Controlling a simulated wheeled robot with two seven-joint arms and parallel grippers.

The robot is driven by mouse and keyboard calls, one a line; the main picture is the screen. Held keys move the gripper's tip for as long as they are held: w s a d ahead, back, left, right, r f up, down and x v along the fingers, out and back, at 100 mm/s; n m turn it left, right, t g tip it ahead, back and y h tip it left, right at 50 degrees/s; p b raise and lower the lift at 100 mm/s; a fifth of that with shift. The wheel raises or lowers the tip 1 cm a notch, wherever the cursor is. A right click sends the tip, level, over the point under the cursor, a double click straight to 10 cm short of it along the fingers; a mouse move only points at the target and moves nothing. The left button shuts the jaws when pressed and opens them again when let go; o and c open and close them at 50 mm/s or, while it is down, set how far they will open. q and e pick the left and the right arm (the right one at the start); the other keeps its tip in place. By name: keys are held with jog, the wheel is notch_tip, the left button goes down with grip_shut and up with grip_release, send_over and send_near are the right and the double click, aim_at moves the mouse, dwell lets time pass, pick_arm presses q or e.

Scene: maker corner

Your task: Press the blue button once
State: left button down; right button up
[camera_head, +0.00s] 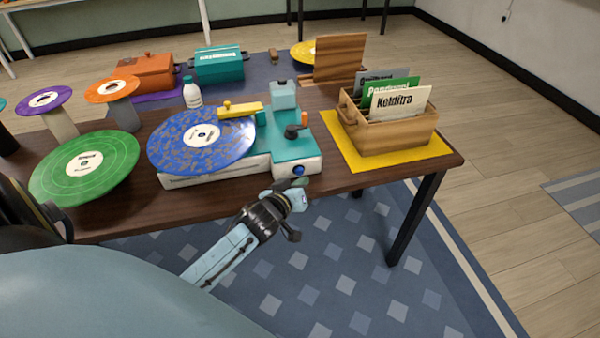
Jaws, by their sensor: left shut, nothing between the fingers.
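The blue button (298,170) is a small round knob on the front right corner of a white and teal record player (220,172). A large blue record with a white label (200,134) lies on the player's left part. My left gripper (299,184) is shut and empty. Its tips are just below the blue button in the picture, in front of the player. I cannot tell whether they touch anything. The button is not covered by the gripper. My right gripper is not in view.
A green record (84,168) lies at the left. Purple (43,99) and orange (111,89) discs stand on posts behind it. A white bottle (192,94) is behind the player. A wooden crate of sleeves (396,136) sits on a yellow mat (362,163) at the right.

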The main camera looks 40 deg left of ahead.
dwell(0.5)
pick_arm(q)
jog(key=shift+w+a, duration=0.25)
jog(key=shift+w+a, duration=0.4)
jog(key=shift+a, duration=0.1)
dwell(0.8)
jog(key=shift+p, duration=0.3)
jog(key=shift+s+d+p, duration=0.35)
jog(key=shift+s+d, duration=0.25)
jog(key=shift+d, duration=0.1)
